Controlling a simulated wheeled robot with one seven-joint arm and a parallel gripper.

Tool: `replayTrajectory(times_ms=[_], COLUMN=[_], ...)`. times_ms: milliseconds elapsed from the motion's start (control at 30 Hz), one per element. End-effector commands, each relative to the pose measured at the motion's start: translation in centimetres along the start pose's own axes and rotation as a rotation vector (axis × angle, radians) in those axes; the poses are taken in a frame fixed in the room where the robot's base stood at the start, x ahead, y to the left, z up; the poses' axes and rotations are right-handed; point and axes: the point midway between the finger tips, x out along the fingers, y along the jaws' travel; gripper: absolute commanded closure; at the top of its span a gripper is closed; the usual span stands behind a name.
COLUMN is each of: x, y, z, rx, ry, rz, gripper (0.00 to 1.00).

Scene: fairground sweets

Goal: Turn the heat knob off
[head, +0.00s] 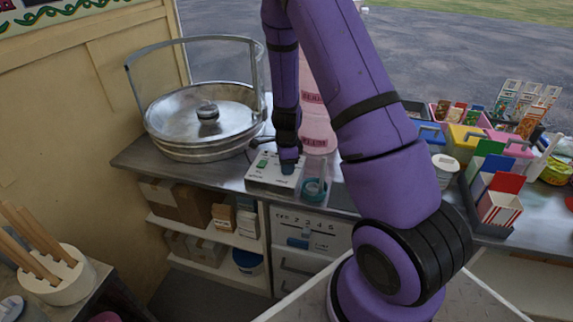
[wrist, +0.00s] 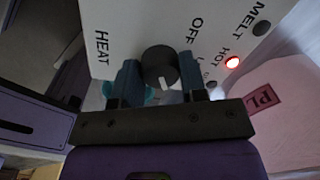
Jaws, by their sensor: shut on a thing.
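The dark round heat knob (wrist: 160,62) sits on a white control panel (wrist: 130,25) in the wrist view. My gripper (wrist: 158,74) is shut on it, one finger at each side. The knob's white pointer line points down in the picture, away from the OFF print at its upper right. In the head view, my gripper (head: 289,164) reaches down onto the control box (head: 264,178) and hides the knob there.
A large metal bowl machine (head: 205,125) with a hoop guard stands left of the box. A pink bottle (head: 318,130) stands behind and a teal cup (head: 314,190) right beside it. Trays of paper boxes and packets (head: 500,205) fill the counter at the right.

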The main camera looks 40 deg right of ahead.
Motion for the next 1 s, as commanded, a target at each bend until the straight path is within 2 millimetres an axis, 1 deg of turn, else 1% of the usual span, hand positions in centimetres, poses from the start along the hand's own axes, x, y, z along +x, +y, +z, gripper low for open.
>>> replayTrajectory(times_ms=[167,367,1000], x=[-0.03,-0.05,-0.07], y=[-0.04,-0.07,-0.11], z=[0.01,-0.07,-0.10], rx=[-0.045,-0.161,-0.757], ry=[-0.002,-0.008,-0.037], rz=[-0.002,-0.002,-0.003], gripper=[0.84,0.84,0.84])
